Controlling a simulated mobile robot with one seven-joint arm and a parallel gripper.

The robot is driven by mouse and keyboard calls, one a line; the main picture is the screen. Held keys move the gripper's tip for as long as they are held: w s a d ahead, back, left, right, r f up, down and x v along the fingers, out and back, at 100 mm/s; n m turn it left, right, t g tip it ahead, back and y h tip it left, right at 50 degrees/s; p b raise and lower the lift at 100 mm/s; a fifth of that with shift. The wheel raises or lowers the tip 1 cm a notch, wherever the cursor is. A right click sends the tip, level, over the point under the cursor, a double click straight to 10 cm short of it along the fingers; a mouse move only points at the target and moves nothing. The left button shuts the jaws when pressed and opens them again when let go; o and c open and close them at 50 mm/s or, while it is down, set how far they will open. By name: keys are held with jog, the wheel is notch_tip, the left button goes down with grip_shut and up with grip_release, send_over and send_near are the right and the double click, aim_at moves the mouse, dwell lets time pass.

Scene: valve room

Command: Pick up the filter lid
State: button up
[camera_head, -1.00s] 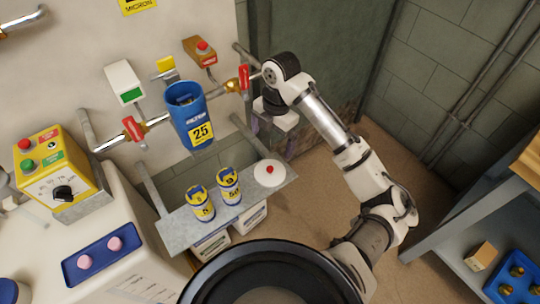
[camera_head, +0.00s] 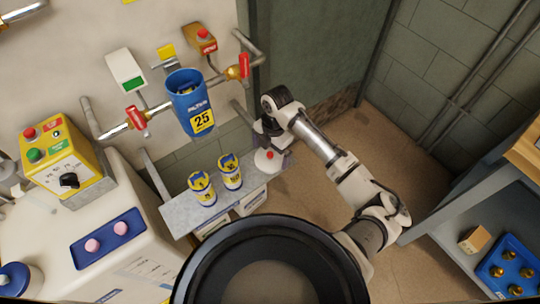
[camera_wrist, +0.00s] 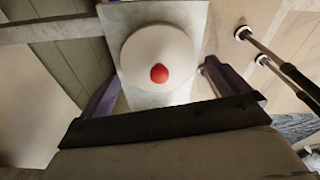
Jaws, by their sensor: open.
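The filter lid is a white disc (camera_head: 266,161) with a red knob at its centre. It lies at the right end of a grey shelf (camera_head: 180,216). My gripper (camera_head: 272,146) is close above the lid's far side and partly covers the shelf there. In the wrist view the lid (camera_wrist: 135,55) lies ahead on the shelf, its red knob facing the camera. The two fingers of my gripper (camera_wrist: 155,88) are spread, one on each side of the lid, with nothing held. I cannot tell how far the fingertips are above the shelf.
Two yellow and blue cartridges (camera_head: 201,188) stand on the shelf left of the lid. The blue filter housing (camera_head: 189,104), marked 25, hangs open above on a pipe with red-handled valves (camera_head: 244,66). A yellow control box (camera_head: 58,158) is at left. A blue tray (camera_head: 511,264) is at right.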

jog(key=shift+f, duration=0.7)
jog(key=shift+a, duration=0.1)
jog(key=c, duration=0.8)
jog(key=shift+o, duration=0.2)
